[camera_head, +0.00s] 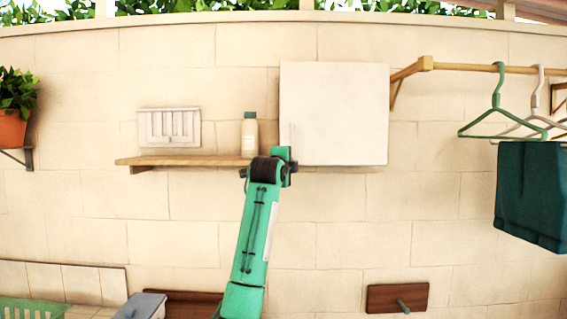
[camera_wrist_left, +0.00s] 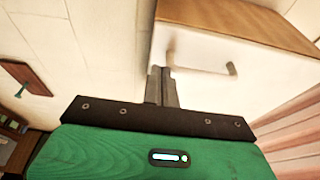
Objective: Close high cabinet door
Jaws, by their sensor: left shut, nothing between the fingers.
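The high cabinet (camera_head: 335,112) shows as a plain white square panel on the wall in the head view. In the left wrist view its white face (camera_wrist_left: 213,88) carries a small light handle (camera_wrist_left: 232,68), with a brown wooden surface along one edge. My left gripper (camera_head: 292,134) is at the lower left corner of the panel. The wrist view shows its fingers (camera_wrist_left: 161,76) shut and empty, close beside the white face. I cannot tell whether they touch it, nor how far the door stands open. My right gripper is out of view.
A wooden shelf (camera_head: 190,161) with a bottle (camera_head: 249,137) and a small white slatted piece (camera_head: 169,127) is left of the cabinet. A wooden rail (camera_head: 480,68) with hangers (camera_head: 497,100) and a dark teal cloth (camera_head: 530,195) is at right.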

